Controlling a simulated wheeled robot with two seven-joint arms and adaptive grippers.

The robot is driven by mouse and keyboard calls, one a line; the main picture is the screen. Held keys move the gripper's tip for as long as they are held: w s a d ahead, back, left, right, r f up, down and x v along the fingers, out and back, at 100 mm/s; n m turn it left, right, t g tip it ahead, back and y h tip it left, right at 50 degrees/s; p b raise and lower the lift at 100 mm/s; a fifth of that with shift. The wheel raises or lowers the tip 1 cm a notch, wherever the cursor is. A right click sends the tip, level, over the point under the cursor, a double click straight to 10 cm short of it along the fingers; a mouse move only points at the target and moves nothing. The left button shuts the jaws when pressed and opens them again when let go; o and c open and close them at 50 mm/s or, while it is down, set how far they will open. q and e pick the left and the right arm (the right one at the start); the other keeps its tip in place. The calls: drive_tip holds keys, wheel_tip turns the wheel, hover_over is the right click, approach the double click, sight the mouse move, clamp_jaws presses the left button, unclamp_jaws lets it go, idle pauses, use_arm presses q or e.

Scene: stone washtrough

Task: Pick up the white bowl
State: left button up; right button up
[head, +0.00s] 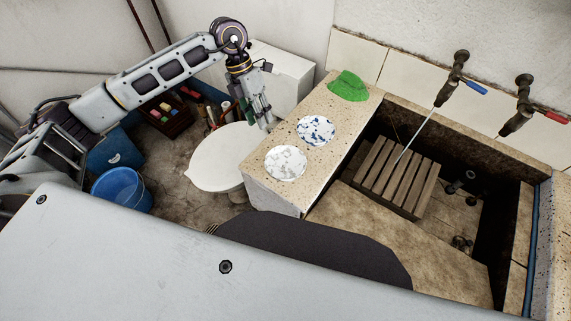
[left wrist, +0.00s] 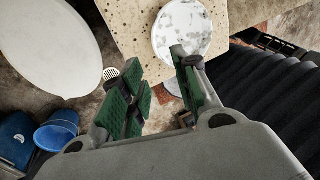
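A round white dish with grey marbling (head: 285,162), seemingly the white bowl, rests on the near end of the speckled stone ledge (head: 262,192). It also shows at the top of the left wrist view (left wrist: 182,28), beyond the fingertips. Its depth is hard to tell from above. My left gripper (head: 261,112) hangs beside the ledge's left edge, left of and beyond the white dish. In the left wrist view the green-padded fingers of my left gripper (left wrist: 157,68) are apart with nothing held between them. My right gripper is not in view.
A blue-and-white dish (head: 316,130) and a green, leaf-like item (head: 348,86) lie farther along the ledge. A large white oval surface (head: 218,158) stands left of the ledge. A trough (head: 385,225) with a wooden slatted rack (head: 395,178) is at right. A blue bucket (head: 122,190) stands at left.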

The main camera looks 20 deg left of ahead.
use_arm(q)
approach(273, 157)
drive_tip(key=shift+s+d+f, duration=0.15)
drive_tip(key=shift+d+f, duration=0.2)
drive_tip(key=shift+d, duration=0.1)
drive_tip(key=shift+f, duration=0.15)
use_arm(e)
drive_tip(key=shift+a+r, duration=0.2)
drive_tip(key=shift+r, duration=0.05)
use_arm(q)
drive_tip(key=shift+f, duration=0.1)
drive_tip(key=x, duration=0.2)
drive_tip(key=p+x, duration=0.1)
drive_tip(key=x, duration=0.1)
drive_tip(key=shift+a+f, duration=0.1)
drive_tip(key=shift+a, duration=0.2)
drive_tip(key=shift+d+f, duration=0.15)
drive_tip(key=shift+f, duration=0.35)
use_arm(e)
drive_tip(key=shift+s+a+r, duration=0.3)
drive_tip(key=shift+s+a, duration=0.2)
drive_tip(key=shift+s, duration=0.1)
use_arm(q)
drive_tip(key=shift+c, duration=0.5)
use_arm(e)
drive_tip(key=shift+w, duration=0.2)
